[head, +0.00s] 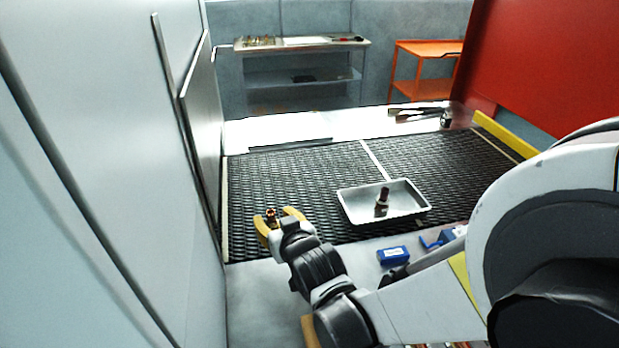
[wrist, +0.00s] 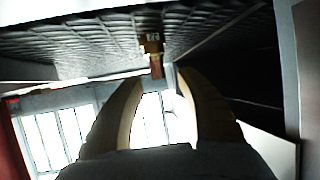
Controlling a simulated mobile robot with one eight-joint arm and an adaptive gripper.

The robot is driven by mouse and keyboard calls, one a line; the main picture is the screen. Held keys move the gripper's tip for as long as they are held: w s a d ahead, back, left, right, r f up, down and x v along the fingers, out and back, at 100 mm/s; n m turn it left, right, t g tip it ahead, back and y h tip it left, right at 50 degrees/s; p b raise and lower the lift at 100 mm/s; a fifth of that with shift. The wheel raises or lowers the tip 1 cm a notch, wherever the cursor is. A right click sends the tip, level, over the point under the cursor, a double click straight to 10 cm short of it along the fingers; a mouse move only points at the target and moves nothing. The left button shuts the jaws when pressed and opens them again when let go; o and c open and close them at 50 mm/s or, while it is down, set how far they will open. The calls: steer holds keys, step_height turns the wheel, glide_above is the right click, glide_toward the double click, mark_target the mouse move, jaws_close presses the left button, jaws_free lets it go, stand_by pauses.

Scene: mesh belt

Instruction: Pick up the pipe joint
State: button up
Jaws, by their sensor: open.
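The pipe joint (head: 271,216), a small copper and brass-coloured fitting, stands on the black mesh belt (head: 290,180) near its left front part. My gripper (head: 279,219) is open, with its two yellow fingers spread close to the pipe joint, which appears near the gap between their tips. In the wrist view the pipe joint (wrist: 152,50) shows just past the fingertips of my open gripper (wrist: 160,78), close to the middle of the gap. No contact is visible.
A metal tray (head: 350,209) on the belt to the right holds a dark, reddish-topped cylindrical part (head: 383,197). A blue box (head: 393,255) lies on the front ledge. A grey wall panel (head: 203,130) stands close on the left. Tools (head: 420,112) lie at the back.

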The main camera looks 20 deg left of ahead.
mark_target(271, 213)
steer(key=b+x, duration=0.1)
steer(key=x, duration=0.2)
steer(key=shift+w+a+f, duration=0.1)
steer(key=shift+w+f, duration=0.1)
steer(key=shift+w, duration=0.05)
steer(key=shift+r, duration=0.1)
jaws_close()
steer(key=shift+r, duration=0.1)
